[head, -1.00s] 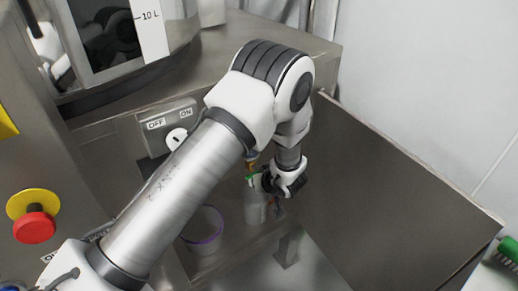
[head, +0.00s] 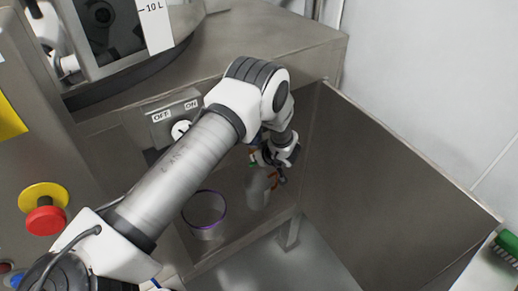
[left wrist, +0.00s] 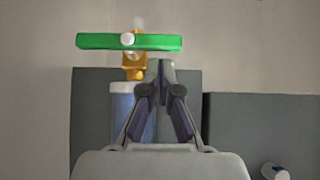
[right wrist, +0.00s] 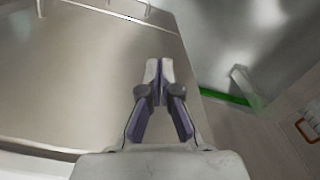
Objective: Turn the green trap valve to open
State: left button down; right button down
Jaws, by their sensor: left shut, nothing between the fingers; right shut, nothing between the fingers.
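The green trap valve handle (left wrist: 100,41) is a long bar lying level across the left wrist view. It sits on a brass body (left wrist: 133,68) with a light round hub, above a pale, clear-looking vessel (left wrist: 124,103). In the head view, only a small bit of green (head: 252,161) shows beside my left gripper (head: 284,172), above the vessel (head: 257,190). My left gripper is shut and empty; in its wrist view, its fingertips (left wrist: 162,66) appear just below the handle's right half. I cannot tell whether they touch it. My right gripper (right wrist: 158,64) is shut and empty, away from the valve.
An OFF/ON switch panel (head: 161,132) and a red stop button (head: 46,220) are on the machine at left. A purple-rimmed cup (head: 203,229) stands left of the vessel. A steel side wall (head: 390,170) bounds the right. A green object (head: 507,243) is at the right edge.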

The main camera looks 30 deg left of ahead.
pick_arm(q)
jog(key=shift+f, duration=0.4)
